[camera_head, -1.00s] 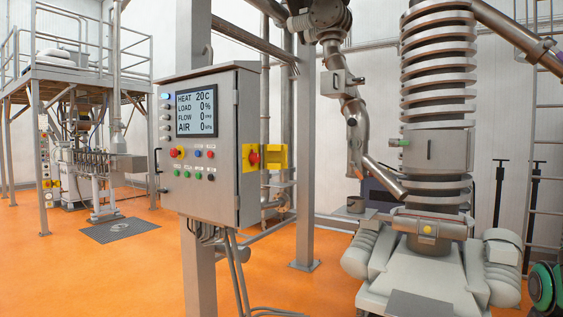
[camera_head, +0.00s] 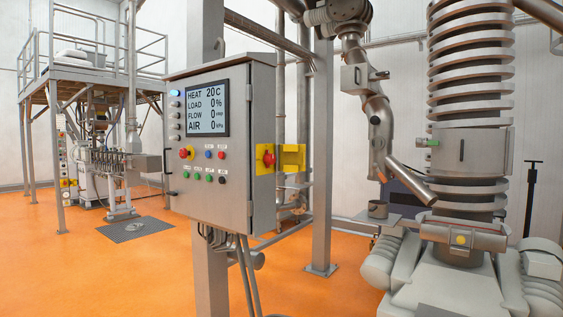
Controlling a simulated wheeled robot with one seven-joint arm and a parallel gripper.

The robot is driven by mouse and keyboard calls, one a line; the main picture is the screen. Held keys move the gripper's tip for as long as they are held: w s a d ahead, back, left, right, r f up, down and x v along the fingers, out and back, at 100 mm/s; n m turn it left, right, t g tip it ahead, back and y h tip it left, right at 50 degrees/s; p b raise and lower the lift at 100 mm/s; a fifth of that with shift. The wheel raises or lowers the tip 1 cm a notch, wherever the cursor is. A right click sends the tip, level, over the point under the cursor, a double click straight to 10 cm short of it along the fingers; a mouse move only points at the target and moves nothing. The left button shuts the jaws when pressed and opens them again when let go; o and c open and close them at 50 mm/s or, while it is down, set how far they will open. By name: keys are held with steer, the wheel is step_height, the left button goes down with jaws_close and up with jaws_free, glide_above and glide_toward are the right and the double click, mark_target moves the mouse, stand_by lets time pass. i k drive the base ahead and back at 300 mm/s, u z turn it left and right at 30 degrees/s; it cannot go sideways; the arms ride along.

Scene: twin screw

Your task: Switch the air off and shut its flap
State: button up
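A grey control cabinet (camera_head: 240,200) stands on a post at the middle left. Its screen (camera_head: 208,108) reads HEAT 20 C, LOAD 0 %, FLOW 0 and AIR 0 kPa. A red rotary knob (camera_head: 268,159) on a yellow plate is on the cabinet's right side. A yellow flap-like piece (camera_head: 293,158) stands out to the right beside it, apparently swung open. Which switch belongs to the air is too small to read. My gripper is not in view.
A steel column (camera_head: 321,170) stands just behind the cabinet. A large ribbed machine (camera_head: 468,190) with a bent pipe fills the right. Cables hang below the cabinet. Orange floor (camera_head: 130,275) is clear at the front left; a platform (camera_head: 90,75) stands farther back.

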mark_target(269, 160)
steer(key=u, duration=0.05)
steer(key=i, duration=1.35)
